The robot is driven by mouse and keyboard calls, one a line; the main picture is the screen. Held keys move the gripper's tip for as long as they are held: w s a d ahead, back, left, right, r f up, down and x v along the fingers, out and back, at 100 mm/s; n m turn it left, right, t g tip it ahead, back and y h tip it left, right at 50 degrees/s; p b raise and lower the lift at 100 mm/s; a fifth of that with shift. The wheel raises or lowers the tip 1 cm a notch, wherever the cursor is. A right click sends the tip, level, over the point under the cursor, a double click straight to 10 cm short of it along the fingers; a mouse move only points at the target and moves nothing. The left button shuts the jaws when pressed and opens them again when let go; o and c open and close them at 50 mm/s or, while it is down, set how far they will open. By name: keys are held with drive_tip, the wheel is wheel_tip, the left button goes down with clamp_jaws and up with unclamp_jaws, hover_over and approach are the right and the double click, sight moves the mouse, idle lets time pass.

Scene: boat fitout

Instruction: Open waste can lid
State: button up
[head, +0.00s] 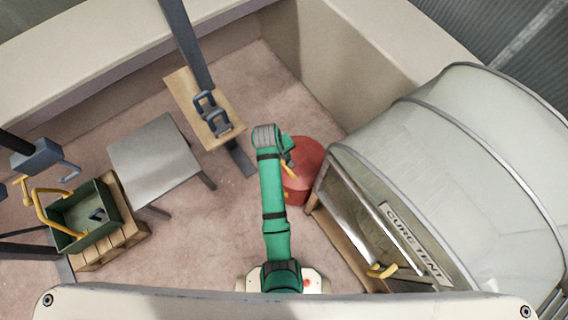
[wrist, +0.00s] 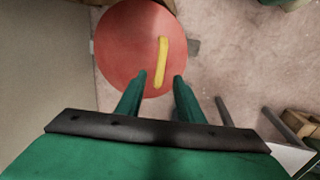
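The waste can is a red round can (head: 305,170) on the floor, just left of the cure tent in the head view. Its red lid (wrist: 120,45) fills the upper middle of the wrist view and looks closed. A yellow handle bar (wrist: 161,62) lies across the lid. My gripper (wrist: 155,88) is open, with its two green fingers apart and nothing between them. The near end of the yellow handle shows between and just beyond the fingertips. In the head view my green arm covers the left part of the can, and the fingers are mostly hidden.
The cure tent (head: 450,160) with a yellow handle (head: 382,271) stands close on the right. A grey table (head: 155,158) stands left of my arm. A wooden board with dark clamps (head: 212,115) is behind it. A green crate (head: 85,218) sits at left. Pinkish floor between is clear.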

drive_tip(key=f, duration=0.5)
drive_tip(key=w+f, duration=0.1)
drive_tip(key=f, duration=0.1)
drive_tip(key=shift+d+f, duration=0.15)
drive_tip(key=shift+d, duration=0.25)
clamp_jaws()
